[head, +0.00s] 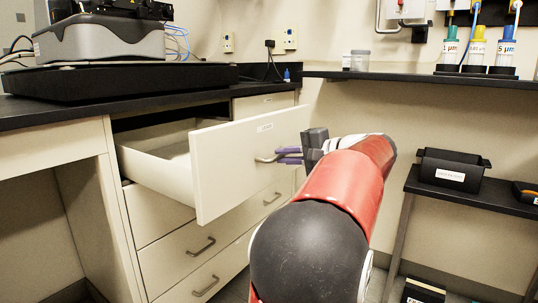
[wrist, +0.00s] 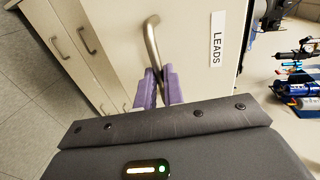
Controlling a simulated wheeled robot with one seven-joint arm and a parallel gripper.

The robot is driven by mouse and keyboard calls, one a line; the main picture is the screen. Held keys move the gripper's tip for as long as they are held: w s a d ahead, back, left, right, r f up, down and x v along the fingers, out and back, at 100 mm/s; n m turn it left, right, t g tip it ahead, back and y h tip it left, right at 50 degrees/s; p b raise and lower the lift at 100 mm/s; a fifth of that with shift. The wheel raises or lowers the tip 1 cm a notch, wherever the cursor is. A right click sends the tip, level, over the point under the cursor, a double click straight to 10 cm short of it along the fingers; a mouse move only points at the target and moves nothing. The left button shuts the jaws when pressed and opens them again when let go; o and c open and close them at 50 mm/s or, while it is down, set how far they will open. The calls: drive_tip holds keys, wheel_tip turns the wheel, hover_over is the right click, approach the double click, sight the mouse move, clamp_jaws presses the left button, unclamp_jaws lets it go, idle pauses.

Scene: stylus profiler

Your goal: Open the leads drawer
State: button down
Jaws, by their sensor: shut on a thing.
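The leads drawer (head: 238,165) is the top drawer of the cabinet and stands pulled well out, with part of its pale interior showing. Its front carries a LEADS label (wrist: 217,40), readable in the wrist view. My gripper (head: 300,153) is at the drawer front, with its purple fingers shut on the metal bar handle (head: 266,159). In the wrist view the fingers (wrist: 160,88) close around one end of the handle (wrist: 152,42). The far part of the drawer's inside is hidden behind its front panel.
Closed drawers with bar handles (head: 201,247) lie below. A grey instrument on a black slab (head: 120,80) stands on the counter above. To the right are a shelf with bottles (head: 475,52) and a low bench with a black box (head: 451,170).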

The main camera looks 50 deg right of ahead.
drive_tip(key=shift+f+v, duration=0.2)
drive_tip(key=shift+v, duration=0.8)
drive_tip(key=c, duration=1.5)
unclamp_jaws()
drive_tip(key=p+v, duration=0.1)
drive_tip(key=v, duration=0.7)
drive_tip(key=shift+d, duration=0.1)
drive_tip(key=shift+w, duration=0.1)
